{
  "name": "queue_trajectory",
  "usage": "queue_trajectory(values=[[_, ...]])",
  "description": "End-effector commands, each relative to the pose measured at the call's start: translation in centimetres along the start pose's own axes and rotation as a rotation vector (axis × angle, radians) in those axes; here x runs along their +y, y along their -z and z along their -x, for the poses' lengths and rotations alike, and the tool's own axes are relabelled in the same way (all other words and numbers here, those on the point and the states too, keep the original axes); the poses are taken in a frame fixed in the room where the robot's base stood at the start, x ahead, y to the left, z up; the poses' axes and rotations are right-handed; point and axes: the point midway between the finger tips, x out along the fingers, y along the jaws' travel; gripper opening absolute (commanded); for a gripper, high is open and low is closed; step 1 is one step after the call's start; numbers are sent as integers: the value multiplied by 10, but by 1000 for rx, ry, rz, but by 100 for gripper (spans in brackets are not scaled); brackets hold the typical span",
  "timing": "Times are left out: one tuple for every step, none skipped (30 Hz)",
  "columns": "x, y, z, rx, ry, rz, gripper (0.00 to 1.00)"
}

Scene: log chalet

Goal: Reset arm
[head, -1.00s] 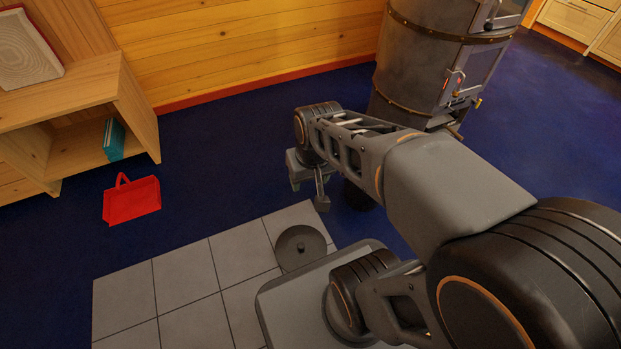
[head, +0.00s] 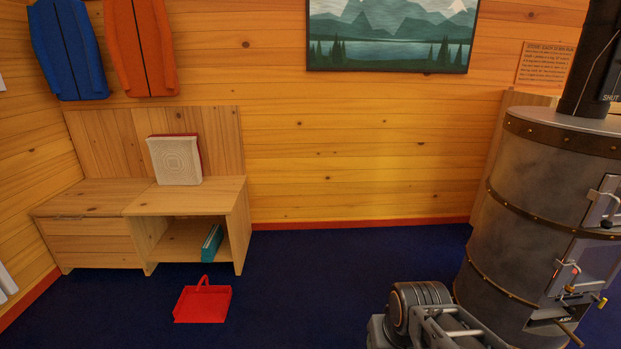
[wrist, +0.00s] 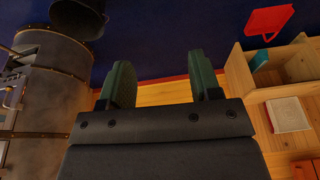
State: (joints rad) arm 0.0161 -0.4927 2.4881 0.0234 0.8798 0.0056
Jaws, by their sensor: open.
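My gripper (wrist: 166,84) shows in the wrist view with its two green-padded fingers apart and nothing between them. In the head view only part of my arm shows at the bottom, right of centre, and the fingers are out of frame there. The arm is in front of the lower left side of the metal stove. No object is in my grip.
A metal stove (head: 520,215) stands at the right. A red dustpan (head: 203,304) lies on the blue floor before a wooden bench (head: 90,197). The bench holds a pale cushion-like block (head: 175,161) and a teal book (head: 212,243). Floor between bench and stove is clear.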

Motion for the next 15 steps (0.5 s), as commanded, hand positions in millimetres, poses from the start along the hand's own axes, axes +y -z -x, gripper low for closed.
queue_trajectory(values=[[0,11,32,10,3,-10,58],[0,16,44,16,5,-16,58],[0,22,59,24,8,-25,58],[0,26,71,30,11,-32,58],[0,31,84,36,14,-40,58],[-1,38,101,46,18,-50,58],[-1,43,114,53,20,-57,58],[-2,49,128,61,23,-64,58],[-2,56,146,71,27,-75,58],[-2,61,159,79,30,-83,58],[-2,66,172,87,34,-92,58],[-2,73,190,96,38,-103,58],[-1,78,203,104,40,-111,58],[-1,84,216,111,43,-119,58],[-1,91,234,122,47,-130,58]])
